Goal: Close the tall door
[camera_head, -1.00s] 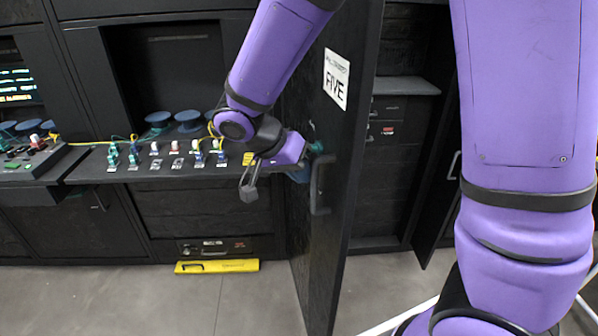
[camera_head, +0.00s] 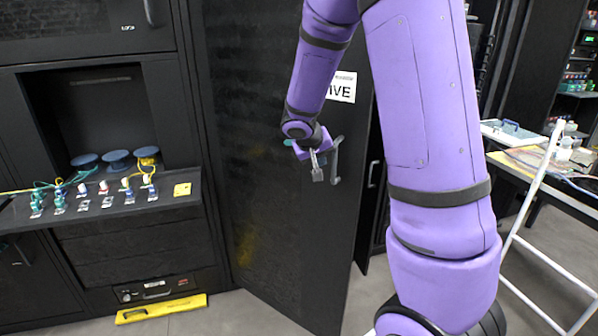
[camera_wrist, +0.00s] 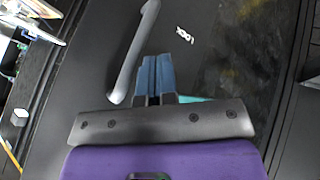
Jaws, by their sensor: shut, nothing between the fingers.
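The tall black door (camera_head: 270,200) stands ajar in the head view, with a white label on its upper part. Its grey bar handle (camera_head: 336,160) is near its right edge and also shows in the wrist view (camera_wrist: 133,50). My gripper (camera_head: 317,172) is in front of the door, just left of the handle. The wrist view shows its blue fingers (camera_wrist: 154,80) together with nothing between them, beside the handle and not around it. I cannot tell whether the gripper touches the door. My arm hides part of the door's right edge and label.
A shelf (camera_head: 110,205) with several connectors and blue spools is at the left. A white ladder (camera_head: 545,210) and a cluttered table (camera_head: 545,165) stand at the right. Grey floor is open near the door.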

